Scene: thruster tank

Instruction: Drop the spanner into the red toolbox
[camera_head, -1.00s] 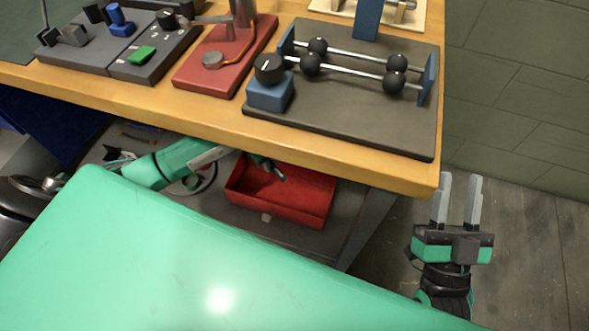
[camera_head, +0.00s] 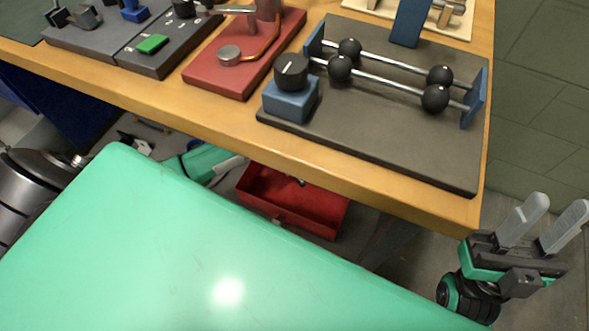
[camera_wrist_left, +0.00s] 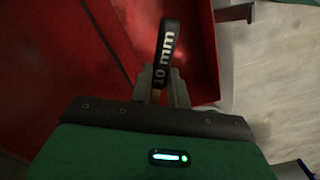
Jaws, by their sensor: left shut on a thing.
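The spanner (camera_wrist_left: 166,52), dark with "10 mm" lettering, stands out from between my left fingers. My left gripper (camera_wrist_left: 170,88) is shut on it, over the toolbox's red interior. In the head view the left arm reaches under the bench, and its gripper is mostly hidden. My right gripper (camera_head: 550,216) is open and empty, fingers up, beside the bench's right corner.
The wooden workbench (camera_head: 400,206) overhangs the toolbox. On it are a grey board with rods and black balls (camera_head: 380,125), a red block (camera_head: 225,80) and grey control panels (camera_head: 125,55). Floor shows right of the bench.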

